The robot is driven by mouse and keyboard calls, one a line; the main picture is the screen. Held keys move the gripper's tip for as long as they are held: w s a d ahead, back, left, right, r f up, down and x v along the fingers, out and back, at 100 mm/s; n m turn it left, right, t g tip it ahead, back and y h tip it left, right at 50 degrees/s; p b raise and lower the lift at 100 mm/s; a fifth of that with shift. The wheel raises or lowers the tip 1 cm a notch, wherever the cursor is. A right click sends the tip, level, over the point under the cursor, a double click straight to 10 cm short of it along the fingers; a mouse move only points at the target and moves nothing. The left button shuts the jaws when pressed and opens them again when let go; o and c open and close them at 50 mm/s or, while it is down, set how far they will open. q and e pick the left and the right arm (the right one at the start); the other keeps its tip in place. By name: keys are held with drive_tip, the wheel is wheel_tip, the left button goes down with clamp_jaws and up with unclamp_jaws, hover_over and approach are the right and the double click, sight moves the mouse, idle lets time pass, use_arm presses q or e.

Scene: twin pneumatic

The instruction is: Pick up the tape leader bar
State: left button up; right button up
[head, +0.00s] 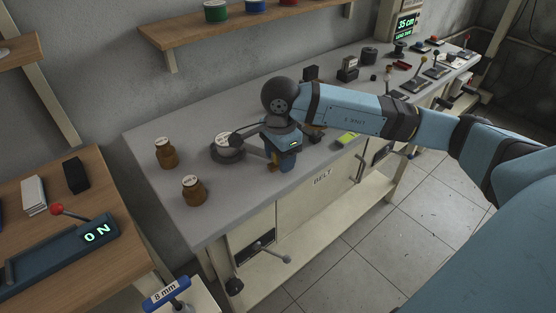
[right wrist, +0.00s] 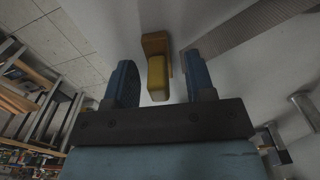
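The tape leader bar is an ochre-yellow angled block. In the right wrist view the bar (right wrist: 157,72) lies in the space between and just ahead of my two blue fingertips, with gaps on both sides. In the head view a small part of the bar (head: 273,164) shows at the lower left of my right gripper (head: 283,160), at the bench's front edge; the hand hides the rest. My right gripper points down, is open and holds nothing. My left gripper is not in view.
A grey round reel (head: 227,154) with a white label sits left of the hand. A yellow-green item (head: 347,139) lies to the right. A crank (head: 270,252) sticks out below.

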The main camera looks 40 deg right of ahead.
clamp_jaws()
